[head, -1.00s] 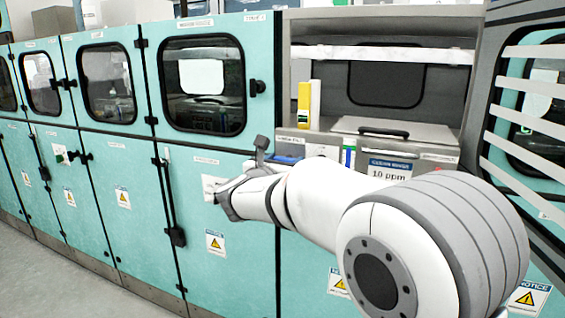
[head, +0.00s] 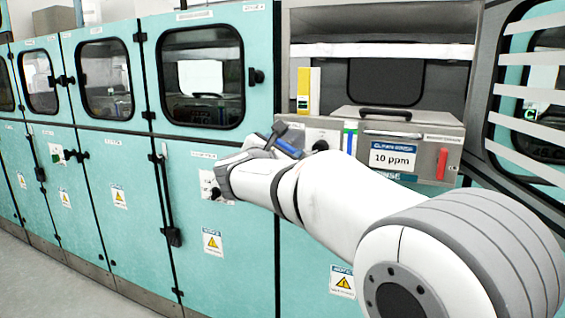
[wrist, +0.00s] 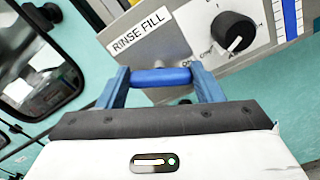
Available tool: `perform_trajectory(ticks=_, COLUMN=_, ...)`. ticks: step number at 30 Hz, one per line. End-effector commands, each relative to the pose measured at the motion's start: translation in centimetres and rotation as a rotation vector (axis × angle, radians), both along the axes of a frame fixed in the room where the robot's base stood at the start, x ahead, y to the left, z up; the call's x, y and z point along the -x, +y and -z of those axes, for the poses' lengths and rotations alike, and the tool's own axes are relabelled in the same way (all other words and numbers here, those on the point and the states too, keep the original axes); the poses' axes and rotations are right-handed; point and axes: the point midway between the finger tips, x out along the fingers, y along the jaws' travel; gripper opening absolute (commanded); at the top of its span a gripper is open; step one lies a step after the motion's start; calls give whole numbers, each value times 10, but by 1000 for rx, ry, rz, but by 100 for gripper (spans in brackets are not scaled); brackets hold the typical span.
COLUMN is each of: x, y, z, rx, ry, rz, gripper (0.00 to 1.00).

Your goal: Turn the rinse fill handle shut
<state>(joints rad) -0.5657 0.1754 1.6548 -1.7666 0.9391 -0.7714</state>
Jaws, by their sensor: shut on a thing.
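The rinse fill handle is a short blue bar (head: 288,148) at the left end of the rinse module's front in the head view. In the wrist view the blue handle (wrist: 160,77) lies across, between my two fingers. My gripper (wrist: 160,84) is shut on it; in the head view my gripper (head: 280,141) reaches it from the left. The RINSE FILL label (wrist: 138,33) is on the grey panel just beyond the handle. The handle's pivot and its marks are hidden, so I cannot tell its angle against the panel.
A black knob (wrist: 235,32) sits on the panel right of the label, near a blue-and-white level strip (wrist: 290,15). The rinse tank has a lid handle (head: 386,113) and a 10 ppm sign (head: 393,158). Teal cabinet doors (head: 107,180) stand to the left.

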Motion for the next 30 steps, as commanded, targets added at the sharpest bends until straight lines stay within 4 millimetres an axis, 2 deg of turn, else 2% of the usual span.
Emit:
perform_trajectory(ticks=1, x=0, y=0, z=7, rx=-42, ry=-17, rz=0, gripper=37)
perform_trajectory(ticks=30, x=1, y=-1, z=7, rx=-865, ry=-313, rz=-1, gripper=37)
